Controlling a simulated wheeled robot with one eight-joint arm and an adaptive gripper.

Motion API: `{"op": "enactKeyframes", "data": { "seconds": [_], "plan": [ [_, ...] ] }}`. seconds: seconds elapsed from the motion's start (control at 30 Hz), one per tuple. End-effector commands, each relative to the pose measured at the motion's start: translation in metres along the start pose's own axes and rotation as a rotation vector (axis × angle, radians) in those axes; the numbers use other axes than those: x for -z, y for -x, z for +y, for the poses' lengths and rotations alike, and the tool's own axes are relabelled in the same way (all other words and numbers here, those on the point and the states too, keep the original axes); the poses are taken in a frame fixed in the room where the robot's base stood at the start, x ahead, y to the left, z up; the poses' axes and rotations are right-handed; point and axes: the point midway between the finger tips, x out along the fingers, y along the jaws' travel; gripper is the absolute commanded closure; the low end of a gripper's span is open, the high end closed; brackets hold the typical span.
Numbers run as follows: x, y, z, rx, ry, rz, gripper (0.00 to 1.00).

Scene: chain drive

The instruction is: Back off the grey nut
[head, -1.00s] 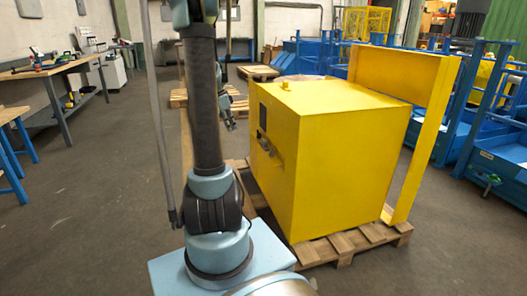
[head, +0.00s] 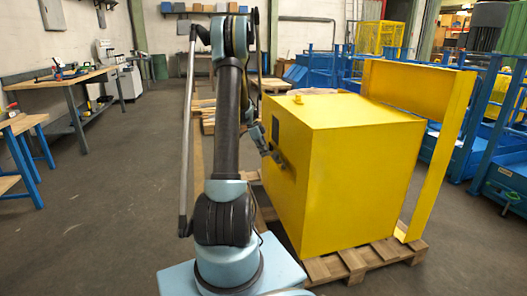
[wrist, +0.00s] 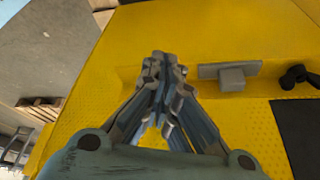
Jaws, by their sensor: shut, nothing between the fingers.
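The yellow machine housing (head: 365,170) stands right of my arm. In the wrist view its yellow face (wrist: 200,32) fills most of the picture. On that face sit a grey plate with a square grey block (wrist: 231,78) and a dark lobed knob (wrist: 299,77). I cannot tell for sure which part is the grey nut; it may be the block, or be hidden behind my fingers. My gripper (wrist: 162,72) is shut and empty, left of the block and apart from it in the picture. In the head view my gripper (head: 276,157) is at the housing's left face.
The housing stands on a wooden pallet (head: 365,258), with a yellow upright panel (head: 440,140) at its right. A black panel (wrist: 298,130) is on the face below the knob. Workbenches (head: 75,85) line the left wall. The floor (head: 100,215) left of my arm is clear.

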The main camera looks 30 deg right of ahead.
Motion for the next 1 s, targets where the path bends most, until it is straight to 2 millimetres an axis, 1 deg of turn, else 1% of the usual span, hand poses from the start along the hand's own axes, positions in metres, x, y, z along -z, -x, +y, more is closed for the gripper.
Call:
{"op": "enactKeyframes", "data": {
  "seconds": [0.03, 0.1, 0.33, 0.4, 0.6, 0.73, 1.0],
  "plan": [
    [0.0, -0.01, 0.0, 0.0, -0.001, 0.0, 1.0],
    [0.0, -0.022, 0.0, 0.0, -0.001, 0.0, 1.0],
    [0.0, -0.062, 0.0, 0.0, 0.0, 0.0, 1.0],
    [0.013, -0.063, 0.001, -0.001, -0.003, 0.0, 1.0],
    [0.032, -0.07, 0.001, -0.001, -0.001, 0.0, 1.0],
    [0.036, -0.072, 0.0, 0.0, 0.001, 0.0, 1.0],
    [0.037, -0.072, 0.0, 0.0, 0.002, 0.0, 1.0]
  ]
}}
